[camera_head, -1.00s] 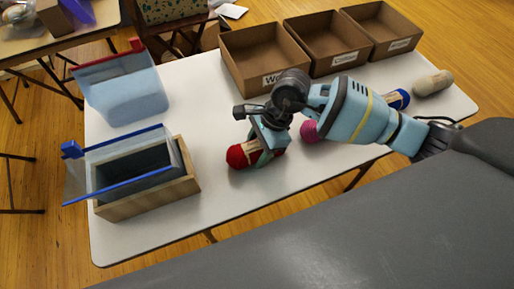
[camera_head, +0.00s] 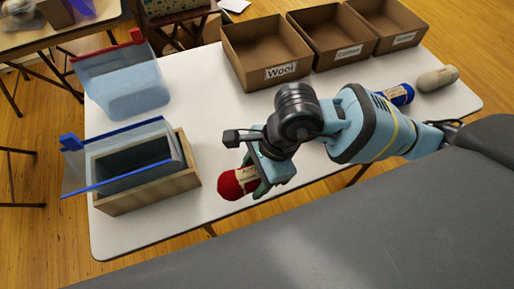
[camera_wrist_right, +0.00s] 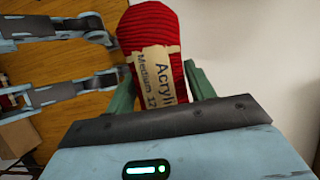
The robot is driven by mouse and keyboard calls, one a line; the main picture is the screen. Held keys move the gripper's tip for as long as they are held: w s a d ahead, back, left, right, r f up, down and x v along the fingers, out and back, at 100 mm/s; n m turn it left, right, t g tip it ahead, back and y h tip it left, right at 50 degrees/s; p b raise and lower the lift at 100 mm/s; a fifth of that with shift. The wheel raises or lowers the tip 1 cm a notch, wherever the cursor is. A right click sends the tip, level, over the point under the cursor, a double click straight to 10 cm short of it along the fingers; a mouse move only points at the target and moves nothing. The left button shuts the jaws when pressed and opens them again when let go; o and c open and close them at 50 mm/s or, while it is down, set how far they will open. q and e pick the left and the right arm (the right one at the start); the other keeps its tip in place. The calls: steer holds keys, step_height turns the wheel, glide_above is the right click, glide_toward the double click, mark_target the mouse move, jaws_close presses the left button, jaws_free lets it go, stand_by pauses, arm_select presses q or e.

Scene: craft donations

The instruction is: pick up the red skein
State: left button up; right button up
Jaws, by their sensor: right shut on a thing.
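The red skein (camera_head: 232,184) has a cream paper band. My right gripper (camera_head: 256,182) is shut on it near the table's front edge, and the skein appears raised above the table. In the right wrist view the red skein (camera_wrist_right: 150,30) lies between the two green fingers of my right gripper (camera_wrist_right: 160,85). My left gripper is not seen in the head view.
A box labelled "Wool" (camera_head: 233,72), one labelled "Cotton" (camera_head: 305,55) and a third box (camera_head: 372,40) line the table's back. A blue skein (camera_head: 402,93) and beige skein (camera_head: 437,78) lie right. A wooden crate (camera_head: 150,199) and clear bin (camera_head: 120,85) stand left.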

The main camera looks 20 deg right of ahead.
steer(key=s, duration=0.1)
steer(key=s+a, duration=0.1)
steer(key=s, duration=0.1)
steer(key=s+a, duration=0.1)
steer(key=shift+s+a+r, duration=0.15)
steer(key=shift+s+r, duration=0.1)
steer(key=shift+s, duration=0.1)
steer(key=shift+w, duration=0.1)
